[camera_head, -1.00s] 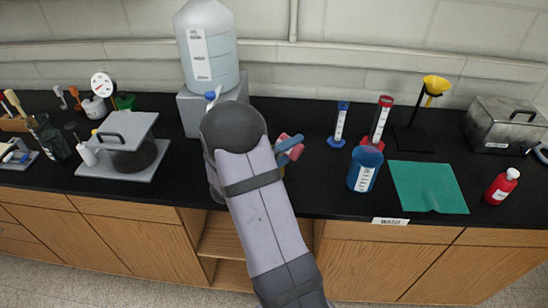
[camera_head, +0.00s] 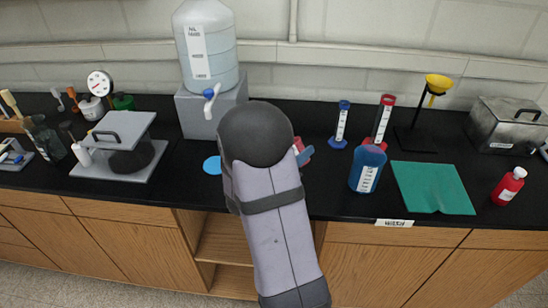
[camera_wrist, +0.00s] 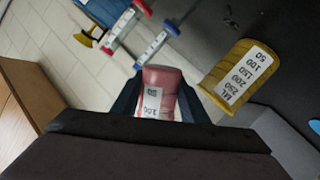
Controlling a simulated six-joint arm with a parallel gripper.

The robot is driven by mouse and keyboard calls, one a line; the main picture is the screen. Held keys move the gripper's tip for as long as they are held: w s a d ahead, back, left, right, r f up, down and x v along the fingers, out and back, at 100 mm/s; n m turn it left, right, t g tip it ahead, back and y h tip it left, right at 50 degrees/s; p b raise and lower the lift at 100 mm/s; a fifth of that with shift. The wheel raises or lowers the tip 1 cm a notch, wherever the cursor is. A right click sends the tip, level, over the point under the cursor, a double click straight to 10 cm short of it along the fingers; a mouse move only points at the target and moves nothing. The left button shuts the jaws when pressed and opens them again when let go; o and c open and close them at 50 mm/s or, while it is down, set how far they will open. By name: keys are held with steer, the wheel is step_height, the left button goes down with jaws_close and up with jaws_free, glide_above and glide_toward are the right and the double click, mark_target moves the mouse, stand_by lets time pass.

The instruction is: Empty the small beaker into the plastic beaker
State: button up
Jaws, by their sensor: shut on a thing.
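My gripper (camera_wrist: 155,105) is shut on a small pink-red beaker with a white scale label (camera_wrist: 153,100), seen between its dark blue fingers in the wrist view. In the head view my arm hides most of this beaker (camera_head: 305,153). A blue beaker with a white scale (camera_head: 367,168) stands on the counter to the right of my gripper, left of the green mat. The wrist view shows a yellow beaker with an ML scale (camera_wrist: 236,76), apart from the held one; I do not see it in the head view. I cannot tell which is the plastic beaker.
Blue (camera_head: 340,127) and red (camera_head: 380,122) graduated cylinders stand behind the blue beaker. A yellow funnel on a stand (camera_head: 437,84), a green mat (camera_head: 432,187) and a red bottle (camera_head: 508,186) are to the right. A large water bottle (camera_head: 207,45) is at back left.

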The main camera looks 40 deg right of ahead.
steer(key=f+b, duration=0.2)
steer(key=s+f+m+b, duration=0.1)
steer(key=b, duration=0.1)
steer(key=f+m+b, duration=0.1)
steer(key=f+b, duration=0.1)
steer(key=shift+s+d+f+t, duration=0.25)
steer(key=shift+f+t, duration=0.1)
steer(key=shift+t, duration=0.05)
steer(key=m+b, duration=0.1)
steer(key=s+m+b, duration=0.1)
steer(key=b, duration=0.1)
steer(key=shift+d+f+t, duration=0.15)
steer(key=shift+f+t, duration=0.05)
steer(key=shift+t, duration=0.1)
steer(key=shift+s+d+m+b, duration=0.1)
steer(key=shift+s+m+b, duration=0.25)
steer(key=shift+m+b, duration=0.45)
